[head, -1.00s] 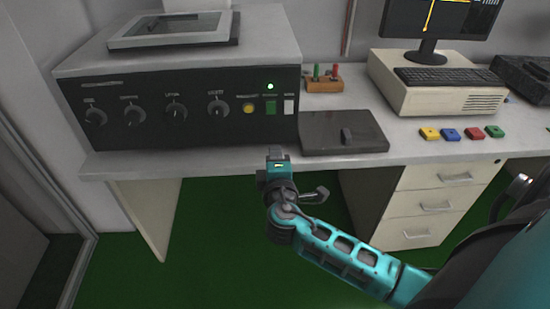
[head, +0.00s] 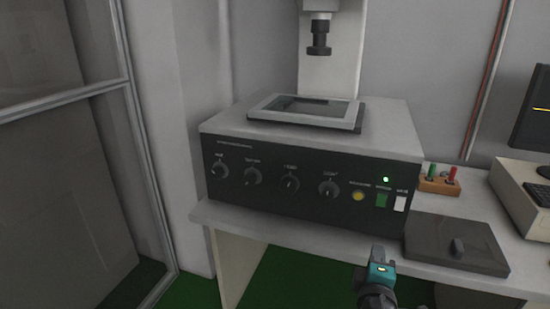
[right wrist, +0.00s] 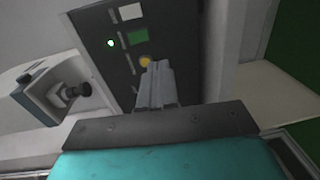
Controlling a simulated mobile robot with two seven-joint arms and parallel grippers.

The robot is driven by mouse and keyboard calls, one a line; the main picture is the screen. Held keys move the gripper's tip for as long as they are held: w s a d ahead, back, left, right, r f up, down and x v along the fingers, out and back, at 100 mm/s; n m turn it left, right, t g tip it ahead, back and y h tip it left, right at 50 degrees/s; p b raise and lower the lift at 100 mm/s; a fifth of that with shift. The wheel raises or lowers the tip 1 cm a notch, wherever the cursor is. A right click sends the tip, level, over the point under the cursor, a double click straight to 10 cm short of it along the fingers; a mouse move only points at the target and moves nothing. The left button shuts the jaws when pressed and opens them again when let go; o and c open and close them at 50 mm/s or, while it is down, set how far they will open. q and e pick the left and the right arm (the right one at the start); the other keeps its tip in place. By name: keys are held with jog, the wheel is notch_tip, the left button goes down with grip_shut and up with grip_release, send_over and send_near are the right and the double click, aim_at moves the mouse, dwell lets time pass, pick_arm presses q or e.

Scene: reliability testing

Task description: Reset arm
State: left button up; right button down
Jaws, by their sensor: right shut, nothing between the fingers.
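My right gripper (head: 378,252) is in front of the desk edge in the head view, below the right end of the test machine's dark front panel (head: 300,185). In the right wrist view its shut fingers (right wrist: 156,85) point at the panel and cover part of it. Nothing is held. The panel carries several knobs, a yellow button (head: 358,196), a green switch (head: 381,200), a white switch (head: 400,204) and a lit green lamp (head: 386,180). I cannot tell from these views whether the fingers touch the panel. My left gripper is out of view.
A dark flat box (head: 455,245) lies on the desk right of the machine. Behind it stands a small wooden block (head: 438,185) with green and red pegs. A monitor (head: 533,110) is at the right edge. A glass-panelled door (head: 65,150) is at the left.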

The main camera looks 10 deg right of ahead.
jog(key=s+a+f+m+g+y, duration=0.2)
jog(key=s+a+f+m+y, duration=0.2)
jog(key=s+a+f+y, duration=0.1)
jog(key=s+a+f+m+g+y, duration=0.2)
jog(key=s+a+f+m+y, duration=0.3)
jog(key=s+a+f, duration=0.3)
jog(key=shift+s+f+p, duration=0.35)
jog(key=shift+s+p, duration=0.1)
jog(key=shift+s, duration=1.75)
